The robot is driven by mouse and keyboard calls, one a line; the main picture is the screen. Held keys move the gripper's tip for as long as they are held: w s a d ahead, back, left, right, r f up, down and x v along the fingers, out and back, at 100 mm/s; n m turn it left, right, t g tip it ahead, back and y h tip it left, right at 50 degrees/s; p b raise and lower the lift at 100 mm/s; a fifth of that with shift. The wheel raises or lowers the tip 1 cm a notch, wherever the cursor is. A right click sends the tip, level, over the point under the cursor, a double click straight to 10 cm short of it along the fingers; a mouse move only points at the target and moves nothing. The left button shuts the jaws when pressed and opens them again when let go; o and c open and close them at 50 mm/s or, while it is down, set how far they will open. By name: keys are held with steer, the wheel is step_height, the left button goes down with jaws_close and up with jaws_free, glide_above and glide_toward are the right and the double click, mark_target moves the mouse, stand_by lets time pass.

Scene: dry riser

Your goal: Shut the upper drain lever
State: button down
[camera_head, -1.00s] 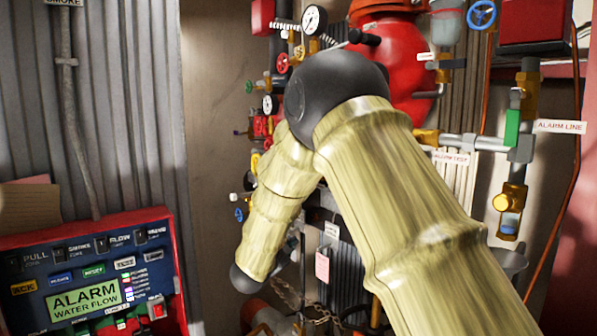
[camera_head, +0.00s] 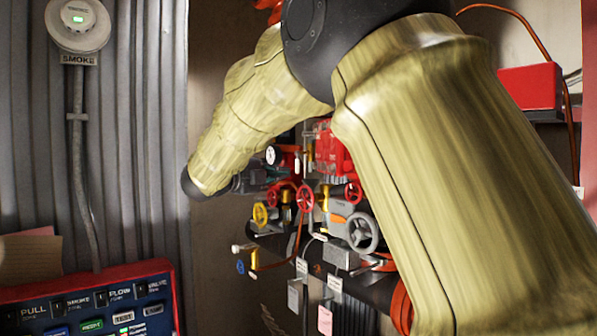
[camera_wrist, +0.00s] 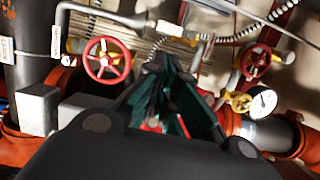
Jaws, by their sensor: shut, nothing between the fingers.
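I cannot tell which part is the upper drain lever; no readable label for it shows in either view. The valve cluster (camera_head: 335,195) stands in the middle of the head view, partly behind my arm. In the wrist view my gripper (camera_wrist: 165,75) points into the pipework, its dark fingers with green inner faces drawn together and empty. It lies between a red handwheel (camera_wrist: 107,60) on the left and another red handwheel (camera_wrist: 255,62) on the right. Whether the fingertips touch anything is unclear.
A pressure gauge (camera_wrist: 262,102) sits right of my gripper. The alarm panel (camera_head: 95,300) is at lower left, under a smoke detector (camera_head: 78,25). Bare wall lies between panel and cluster.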

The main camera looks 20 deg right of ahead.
mark_target(297, 169)
steer(key=p+x, duration=0.5)
steer(key=x, duration=0.3)
steer(key=shift+w+d+r, duration=0.1)
steer(key=shift+r, duration=0.05)
steer(key=shift+x, duration=0.85)
steer(key=shift+f, duration=0.2)
steer(key=shift+w+f+m+b, duration=0.15)
steer(key=shift+m+b, duration=0.45)
steer(key=shift+b, duration=0.3)
